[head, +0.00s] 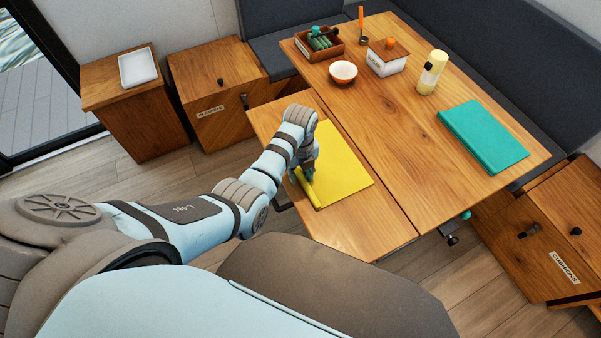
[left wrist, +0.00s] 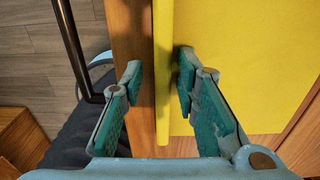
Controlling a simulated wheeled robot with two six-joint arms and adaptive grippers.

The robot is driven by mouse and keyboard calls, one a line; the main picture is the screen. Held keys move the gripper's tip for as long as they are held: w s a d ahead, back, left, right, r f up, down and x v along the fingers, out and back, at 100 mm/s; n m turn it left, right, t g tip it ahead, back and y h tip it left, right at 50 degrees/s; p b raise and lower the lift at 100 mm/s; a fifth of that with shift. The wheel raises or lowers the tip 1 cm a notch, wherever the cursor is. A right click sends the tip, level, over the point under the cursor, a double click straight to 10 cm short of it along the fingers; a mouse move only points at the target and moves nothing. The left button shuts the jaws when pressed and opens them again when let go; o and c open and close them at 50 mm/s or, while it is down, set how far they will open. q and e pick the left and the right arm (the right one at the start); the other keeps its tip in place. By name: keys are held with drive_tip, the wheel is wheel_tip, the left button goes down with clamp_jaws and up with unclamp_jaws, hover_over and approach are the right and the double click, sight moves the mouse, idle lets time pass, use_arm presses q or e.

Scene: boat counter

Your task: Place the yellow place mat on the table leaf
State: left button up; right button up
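The yellow place mat (head: 343,172) lies flat on the wooden table leaf (head: 350,228), the section on the near left side of the seam. My left gripper (head: 305,174) is at the mat's left edge, pointing down. In the left wrist view the mat (left wrist: 245,70) fills the upper right, and its thick edge runs between the two fingers of the left gripper (left wrist: 158,82). The fingers are apart, with a visible gap between the left finger and the mat's edge. My right gripper is in neither view.
The main tabletop (head: 400,140) holds a teal mat (head: 483,136), a cream bottle (head: 431,72), a sugar box (head: 387,60), a bowl (head: 343,73) and a wooden tray (head: 320,55) at the back. Wooden cabinets (head: 215,90) stand left. The leaf's near end is bare.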

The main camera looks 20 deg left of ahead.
use_arm(q)
drive_tip(key=shift+s+r, duration=0.4)
drive_tip(key=shift+s, duration=0.35)
drive_tip(key=shift+w+r, duration=0.1)
drive_tip(key=shift+r, duration=0.1)
drive_tip(key=r+p, duration=0.1)
drive_tip(key=r, duration=0.1)
drive_tip(key=r+p, duration=0.1)
drive_tip(key=r, duration=0.3)
drive_tip(key=shift+w+p, duration=0.35)
drive_tip(key=shift+p, duration=0.05)
drive_tip(key=r+p, duration=0.1)
drive_tip(key=r, duration=0.4)
drive_tip(key=shift+s+r, duration=0.15)
drive_tip(key=shift+s, duration=0.05)
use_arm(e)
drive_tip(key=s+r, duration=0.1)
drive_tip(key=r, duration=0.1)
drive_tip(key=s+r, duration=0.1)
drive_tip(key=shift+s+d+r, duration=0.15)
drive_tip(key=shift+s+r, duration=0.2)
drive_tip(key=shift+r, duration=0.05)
